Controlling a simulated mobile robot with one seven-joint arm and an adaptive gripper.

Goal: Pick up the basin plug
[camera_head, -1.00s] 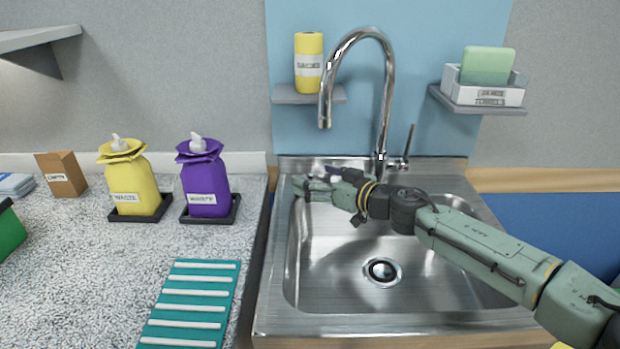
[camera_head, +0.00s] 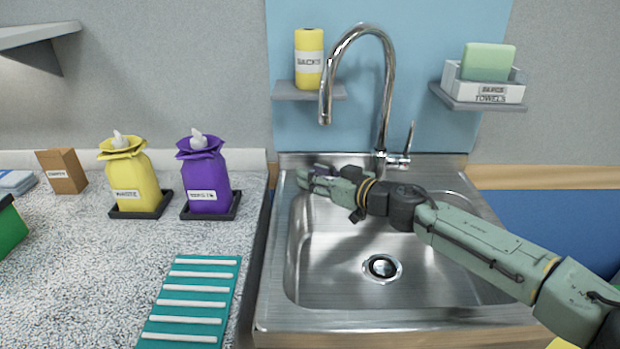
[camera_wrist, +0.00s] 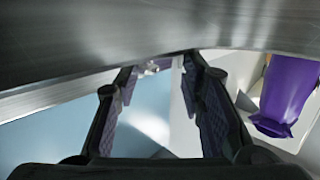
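The sink basin (camera_head: 330,290) is a steel bowl with a round drain (camera_head: 382,267) in its floor. My gripper (camera_head: 308,176) is over the back left corner of the sink, low near the rear ledge. In the wrist view my gripper (camera_wrist: 158,66) has its two purple-padded fingers apart. A small shiny piece (camera_wrist: 152,68) shows between the fingertips; I cannot tell if it is the basin plug or whether the fingers touch it. In the head view no plug can be made out there, as the gripper covers that spot.
The tall faucet (camera_head: 386,100) rises right of my gripper, with a lever beside it. Shelves hang above. The basin's inside is clear.

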